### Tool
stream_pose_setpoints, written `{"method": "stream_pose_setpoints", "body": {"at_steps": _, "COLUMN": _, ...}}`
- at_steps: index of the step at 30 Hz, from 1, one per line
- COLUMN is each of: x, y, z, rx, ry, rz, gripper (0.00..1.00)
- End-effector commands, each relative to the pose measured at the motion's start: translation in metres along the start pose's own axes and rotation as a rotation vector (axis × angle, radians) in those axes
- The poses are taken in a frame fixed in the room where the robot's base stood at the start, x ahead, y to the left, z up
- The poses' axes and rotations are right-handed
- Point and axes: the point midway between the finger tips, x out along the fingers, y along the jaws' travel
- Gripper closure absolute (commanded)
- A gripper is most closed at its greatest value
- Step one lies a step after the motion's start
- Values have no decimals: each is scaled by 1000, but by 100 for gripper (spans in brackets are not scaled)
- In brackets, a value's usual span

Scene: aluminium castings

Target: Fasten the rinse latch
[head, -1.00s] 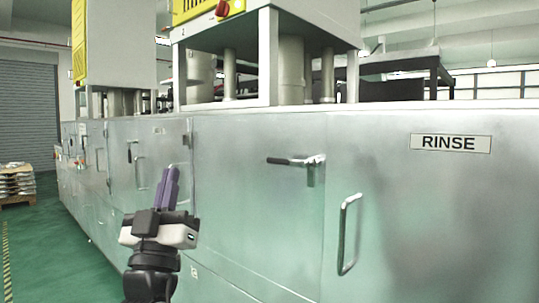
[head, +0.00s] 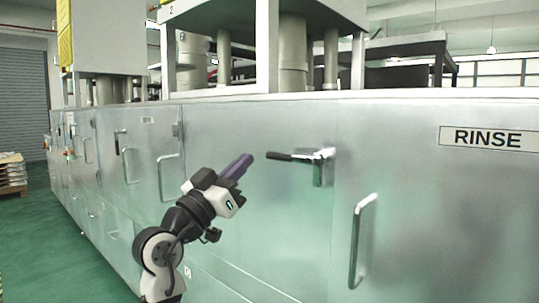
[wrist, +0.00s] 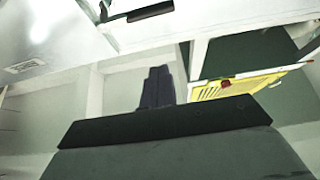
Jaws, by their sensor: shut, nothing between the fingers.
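The rinse latch (head: 312,160) is on the metal door left of the RINSE sign (head: 492,138). Its dark-gripped lever lies about level, pointing left from a silver mount. My gripper (head: 246,161), with purple fingers, is shut and empty. In the head view its fingertips are just left of the lever's free end; I see no clear contact. The shut fingers also show in the wrist view (wrist: 157,86). A dark bar at the top of that view seems to be the latch lever (wrist: 150,12).
A vertical door handle (head: 360,240) stands out from the panel below and right of the latch. Another latch (head: 118,143) and a door handle (head: 166,177) are farther left. Green floor (head: 60,255) lies open along the machine's left.

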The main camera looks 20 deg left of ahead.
Motion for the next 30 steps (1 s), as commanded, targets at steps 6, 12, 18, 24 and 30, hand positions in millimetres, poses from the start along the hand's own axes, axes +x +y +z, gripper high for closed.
{"method": "stream_pose_setpoints", "body": {"at_steps": 6, "x": 21, "y": 0, "z": -2, "rx": 0, "ry": -1, "rz": 1, "gripper": 100}}
{"method": "stream_pose_setpoints", "body": {"at_steps": 12, "x": 63, "y": 0, "z": -4, "rx": 0, "ry": -1, "rz": 1, "gripper": 100}}
{"method": "stream_pose_setpoints", "body": {"at_steps": 18, "x": 105, "y": 1, "z": -4, "rx": -1, "ry": -1, "rz": 1, "gripper": 100}}
{"method": "stream_pose_setpoints", "body": {"at_steps": 24, "x": 91, "y": -1, "z": 27, "rx": -1, "ry": -1, "rz": -2, "gripper": 100}}
{"method": "stream_pose_setpoints", "body": {"at_steps": 30, "x": 87, "y": 0, "z": 36, "rx": 1, "ry": 1, "rz": -2, "gripper": 100}}
